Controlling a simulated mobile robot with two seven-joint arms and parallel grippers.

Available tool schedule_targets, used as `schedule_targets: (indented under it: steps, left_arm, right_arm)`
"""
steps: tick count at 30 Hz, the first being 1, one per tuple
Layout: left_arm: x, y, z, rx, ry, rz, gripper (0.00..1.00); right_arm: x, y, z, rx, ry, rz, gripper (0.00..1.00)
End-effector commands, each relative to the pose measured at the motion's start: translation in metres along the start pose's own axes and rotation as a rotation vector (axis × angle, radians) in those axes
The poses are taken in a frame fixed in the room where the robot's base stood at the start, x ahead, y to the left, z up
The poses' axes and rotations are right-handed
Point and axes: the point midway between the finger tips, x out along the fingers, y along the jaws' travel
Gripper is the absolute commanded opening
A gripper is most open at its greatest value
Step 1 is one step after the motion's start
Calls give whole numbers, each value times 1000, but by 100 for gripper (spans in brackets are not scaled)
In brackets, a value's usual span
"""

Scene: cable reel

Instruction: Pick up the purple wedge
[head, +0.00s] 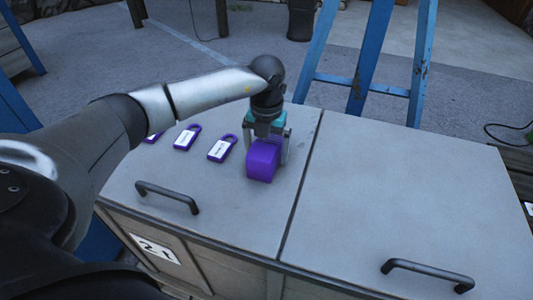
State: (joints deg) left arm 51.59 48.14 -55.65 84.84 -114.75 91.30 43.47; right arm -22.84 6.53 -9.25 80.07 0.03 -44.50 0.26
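The purple wedge (263,164) is a solid purple block on the left lid of the grey chest, near the seam between the lids. My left gripper (268,148) points down over it, with one finger on each side of it. The fingers stand about as far apart as the wedge is wide. I cannot tell whether they press on it, or whether its underside touches the lid. The gripper and its fingers hide part of the wedge's top and back. My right gripper is not in view.
Purple tags with white labels (222,148) lie left of the wedge, one partly behind my arm. The grey chest (400,190) has black handles (167,197) near its front edge. Its right lid is clear. A blue ladder-like frame (372,60) stands behind it.

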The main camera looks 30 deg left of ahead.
Motion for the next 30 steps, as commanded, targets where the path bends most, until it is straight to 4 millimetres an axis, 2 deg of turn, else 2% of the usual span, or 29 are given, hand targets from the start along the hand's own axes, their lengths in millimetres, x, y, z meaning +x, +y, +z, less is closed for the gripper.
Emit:
schedule_targets:
  steps: [2,27,30]
  left_arm:
    - [0,0,0,0,0,0,97]
    - [-1,0,0,0,0,0,2]
    - [-1,0,0,0,0,0,0]
  right_arm:
    - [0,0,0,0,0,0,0]
    - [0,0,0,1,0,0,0]
    - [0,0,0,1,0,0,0]
